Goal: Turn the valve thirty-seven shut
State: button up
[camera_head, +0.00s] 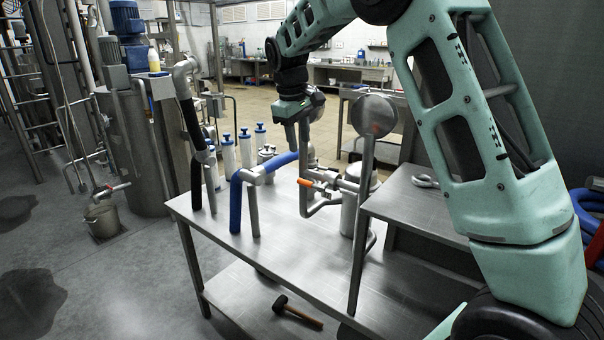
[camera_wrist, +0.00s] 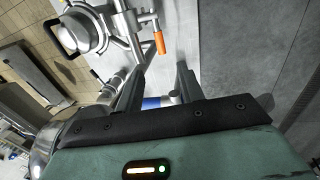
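A valve with an orange handle (camera_head: 306,183) sits on the steel pipework above the metal table. Its orange handle (camera_wrist: 159,42) also shows beyond the fingertips in the wrist view, with the steel valve body beside it. I cannot read any number on it. My gripper (camera_head: 297,146) points down above the pipework, near the bend of the blue pipe. In the wrist view my gripper (camera_wrist: 160,72) has its two dark fingers apart, with nothing held between them. The orange handle is apart from the fingers.
A blue-sleeved pipe (camera_head: 236,200) rises beside the valve. A round steel plate on a post (camera_head: 373,115) stands to its right. A hammer (camera_head: 297,312) lies on the lower shelf.

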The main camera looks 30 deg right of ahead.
aim_at(305, 181)
jog(key=f, duration=0.4)
jog(key=d+f+p, duration=0.1)
jog(key=f, duration=0.3)
jog(key=d+f+p, duration=0.1)
jog(key=f, duration=0.3)
jog(key=shift+w+d, duration=0.15)
jog(key=shift+w, duration=0.2)
grip_shut()
